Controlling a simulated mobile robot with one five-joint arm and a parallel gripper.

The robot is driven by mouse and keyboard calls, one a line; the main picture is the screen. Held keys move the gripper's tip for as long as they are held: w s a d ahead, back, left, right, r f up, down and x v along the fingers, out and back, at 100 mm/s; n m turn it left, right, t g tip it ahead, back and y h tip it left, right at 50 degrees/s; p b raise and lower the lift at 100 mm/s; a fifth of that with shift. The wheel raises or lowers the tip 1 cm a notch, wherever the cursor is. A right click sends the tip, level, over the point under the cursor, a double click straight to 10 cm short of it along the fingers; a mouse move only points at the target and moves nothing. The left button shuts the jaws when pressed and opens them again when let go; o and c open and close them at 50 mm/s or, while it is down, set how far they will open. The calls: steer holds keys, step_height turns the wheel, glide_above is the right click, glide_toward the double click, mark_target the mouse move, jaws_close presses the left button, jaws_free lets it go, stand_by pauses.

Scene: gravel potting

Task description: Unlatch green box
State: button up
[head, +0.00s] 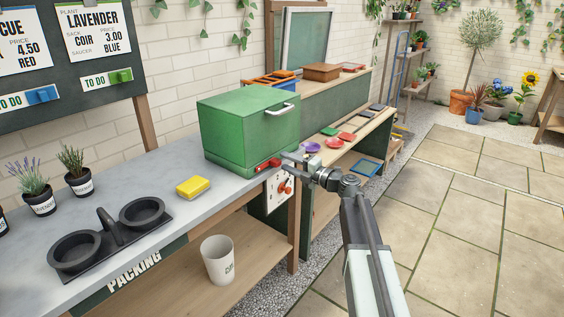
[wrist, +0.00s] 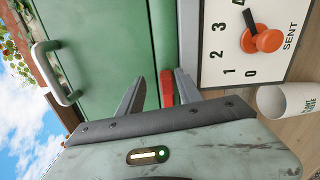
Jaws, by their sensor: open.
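The green box (head: 235,130) stands on the grey bench top in the head view, its lid down, with a pale handle (head: 282,109) on its front. A red latch (head: 268,164) sits low on the box's front. My gripper (head: 290,160) is in front of the latch. In the wrist view the green box (wrist: 105,50) fills the upper left, turned sideways. There my gripper (wrist: 160,78) is open, with the red latch (wrist: 166,88) between its fingers, nearer the right one. I cannot tell whether either finger touches the latch.
A dial panel (head: 280,190) marked SENT hangs just below the box; its orange knob (wrist: 262,38) is close to my gripper. A yellow sponge (head: 193,187) and black pot holder (head: 110,235) lie left on the bench. A white cup (head: 218,260) stands on the lower shelf.

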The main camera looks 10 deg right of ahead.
steer(key=v, duration=0.5)
steer(key=shift+s+d, duration=0.2)
steer(key=shift+d, duration=0.05)
